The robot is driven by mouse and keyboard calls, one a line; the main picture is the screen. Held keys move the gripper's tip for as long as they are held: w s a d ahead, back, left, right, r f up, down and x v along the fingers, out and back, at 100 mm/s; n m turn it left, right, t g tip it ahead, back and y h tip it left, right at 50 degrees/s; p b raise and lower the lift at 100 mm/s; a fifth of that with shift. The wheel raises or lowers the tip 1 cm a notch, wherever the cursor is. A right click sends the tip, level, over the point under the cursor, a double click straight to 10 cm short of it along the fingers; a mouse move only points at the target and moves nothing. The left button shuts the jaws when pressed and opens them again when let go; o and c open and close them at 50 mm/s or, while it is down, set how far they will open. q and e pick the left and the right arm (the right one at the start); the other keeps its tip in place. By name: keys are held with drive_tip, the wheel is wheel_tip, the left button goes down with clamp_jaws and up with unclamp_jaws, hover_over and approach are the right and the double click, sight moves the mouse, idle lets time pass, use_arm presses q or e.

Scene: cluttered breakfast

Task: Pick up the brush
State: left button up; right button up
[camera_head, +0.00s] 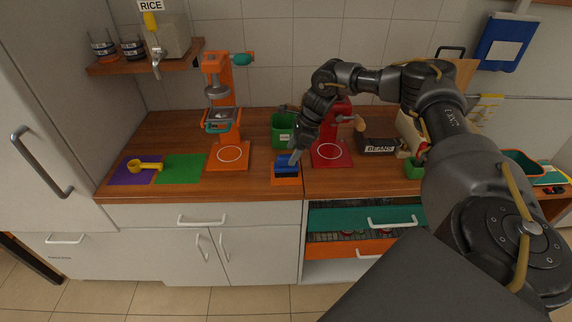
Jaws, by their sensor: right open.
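My right arm reaches in from the right, and its gripper (296,157) points down at the counter. It is open, with its fingertips at a blue block-like thing (286,164) on an orange mat (285,182) near the front edge. This blue thing may be the brush, but it is too small to be sure. The gripper partly covers it, and I cannot tell whether the fingers touch it. My left gripper is not in view.
An orange press (219,70) stands to the left and a red machine (331,153) to the right. A green container (284,131) stands behind. A yellow scoop (145,165) lies on a purple mat (128,177). A teal drawer (350,220) is open below the counter.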

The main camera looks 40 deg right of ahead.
sight(284, 164)
drive_tip(key=shift+w+a+f, duration=0.2)
drive_tip(key=shift+f, duration=0.35)
drive_tip(key=shift+w+a+f, duration=0.15)
drive_tip(key=shift+w+f, duration=0.05)
drive_tip(key=shift+f, duration=0.15)
drive_tip(key=shift+a+f+p, duration=0.2)
drive_tip(key=shift+f+p, duration=0.1)
drive_tip(key=shift+p, duration=0.2)
drive_tip(key=p+x, duration=0.1)
drive_tip(key=x, duration=0.2)
drive_tip(key=shift+w+f, duration=0.15)
drive_tip(key=shift+f, duration=0.25)
drive_tip(key=shift+w+f, duration=0.1)
drive_tip(key=shift+f, duration=0.25)
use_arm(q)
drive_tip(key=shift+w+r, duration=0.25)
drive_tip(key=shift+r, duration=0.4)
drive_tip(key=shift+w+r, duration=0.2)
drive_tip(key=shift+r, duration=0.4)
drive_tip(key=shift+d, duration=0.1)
use_arm(e)
drive_tip(key=shift+c, duration=0.2)
drive_tip(key=c, duration=1)
drive_tip(key=shift+c, duration=0.2)
